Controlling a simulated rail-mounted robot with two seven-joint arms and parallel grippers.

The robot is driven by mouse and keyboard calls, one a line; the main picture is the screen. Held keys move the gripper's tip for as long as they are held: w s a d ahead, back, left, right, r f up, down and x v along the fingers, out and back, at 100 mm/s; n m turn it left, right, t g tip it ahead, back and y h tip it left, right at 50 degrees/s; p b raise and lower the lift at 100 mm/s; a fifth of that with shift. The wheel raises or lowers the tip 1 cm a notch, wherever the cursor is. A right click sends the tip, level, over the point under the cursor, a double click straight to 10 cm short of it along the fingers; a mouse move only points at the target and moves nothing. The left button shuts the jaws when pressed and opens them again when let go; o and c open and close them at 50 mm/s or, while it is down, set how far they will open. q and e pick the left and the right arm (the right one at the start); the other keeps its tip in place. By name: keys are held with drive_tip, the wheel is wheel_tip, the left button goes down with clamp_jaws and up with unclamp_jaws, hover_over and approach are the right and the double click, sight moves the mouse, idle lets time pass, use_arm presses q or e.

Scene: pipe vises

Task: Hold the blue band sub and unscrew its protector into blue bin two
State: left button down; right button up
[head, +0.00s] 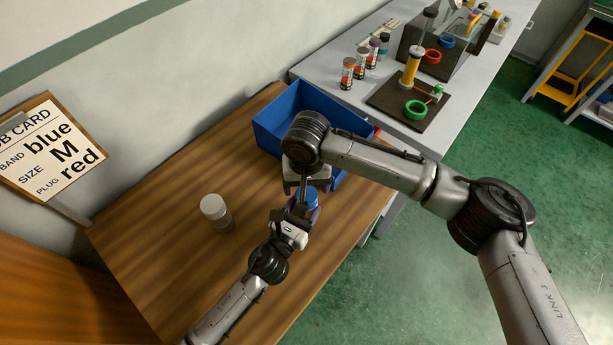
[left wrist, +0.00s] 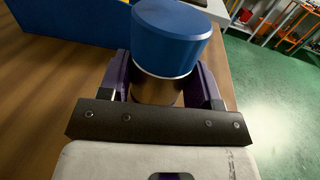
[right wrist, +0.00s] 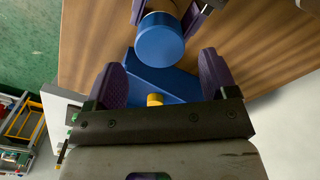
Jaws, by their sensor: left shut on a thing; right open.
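My left gripper (head: 300,213) is shut around the metallic body of the sub (left wrist: 157,88), held above the wooden table. The sub's blue protector (left wrist: 171,30) points away from the left palm and is on its end. The protector also shows in the head view (head: 312,199) and the right wrist view (right wrist: 160,40). My right gripper (right wrist: 162,78) is open and empty, its fingers a little short of the protector and not around it. The sub's band is hidden or cannot be made out. A blue bin (head: 270,133) stands behind the grippers, partly hidden by my right arm.
A grey-capped cylinder (head: 216,211) stands on the wooden table (head: 160,240) at left. A job card (head: 48,150) reads blue, M, red. The grey bench (head: 325,68) behind holds several small bottles and a dark board (head: 385,100) with a yellow post and green ring.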

sight(307, 194)
drive_tip(key=shift+f, duration=2.6)
